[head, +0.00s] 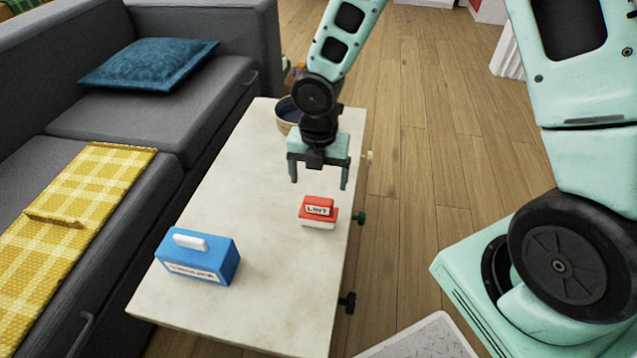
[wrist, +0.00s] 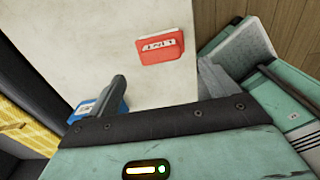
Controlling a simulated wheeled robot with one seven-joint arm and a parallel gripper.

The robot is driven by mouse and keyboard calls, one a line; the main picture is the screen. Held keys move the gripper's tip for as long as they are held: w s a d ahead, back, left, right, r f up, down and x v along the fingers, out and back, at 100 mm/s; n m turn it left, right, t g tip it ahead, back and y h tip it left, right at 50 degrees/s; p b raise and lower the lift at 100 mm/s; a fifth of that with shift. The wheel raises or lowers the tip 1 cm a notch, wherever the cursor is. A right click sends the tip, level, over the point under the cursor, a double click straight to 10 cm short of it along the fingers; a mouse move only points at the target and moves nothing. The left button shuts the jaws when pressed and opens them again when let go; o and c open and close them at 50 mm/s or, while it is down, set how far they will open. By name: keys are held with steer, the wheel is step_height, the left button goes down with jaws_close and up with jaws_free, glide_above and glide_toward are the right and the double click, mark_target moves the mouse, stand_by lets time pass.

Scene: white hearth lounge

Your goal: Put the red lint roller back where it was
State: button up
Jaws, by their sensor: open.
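The red lint roller (head: 318,210), a small red block with a white "LINT" label and a pale base, sits on the light stone table (head: 255,180) near its right edge. It also shows in the wrist view (wrist: 162,46), beyond my fingers. My gripper (head: 319,186) is open and empty, its fingers pointing down above the table, just behind and above the lint roller and apart from it. Both fingers show in the wrist view (wrist: 165,90), with nothing between them.
A blue tissue box (head: 198,256) with a white tissue stands at the table's near left. A dark round bowl (head: 287,112) is at the far end, partly behind my arm. A grey sofa (head: 165,125) with a yellow checked blanket (head: 75,205) runs along the left. The table's middle is clear.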

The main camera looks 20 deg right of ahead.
steer(key=s+a+r+m, duration=0.3)
steer(key=s+r+m, duration=0.5)
steer(key=s+m, duration=0.2)
steer(key=s+a+r+m+p, duration=0.1)
steer(key=s+a+r+m, duration=0.2)
steer(key=s+r+m, duration=0.6)
steer(key=shift+s+a+r+m+y, duration=0.25)
steer(key=shift+s+m, duration=0.35)
steer(key=shift+m, duration=0.5)
steer(key=shift+r, duration=0.1)
step_height(320, 180, up, 25)
steer(key=p, duration=2.4)
steer(key=shift+f+p, duration=0.2)
steer(key=shift+p, duration=0.15)
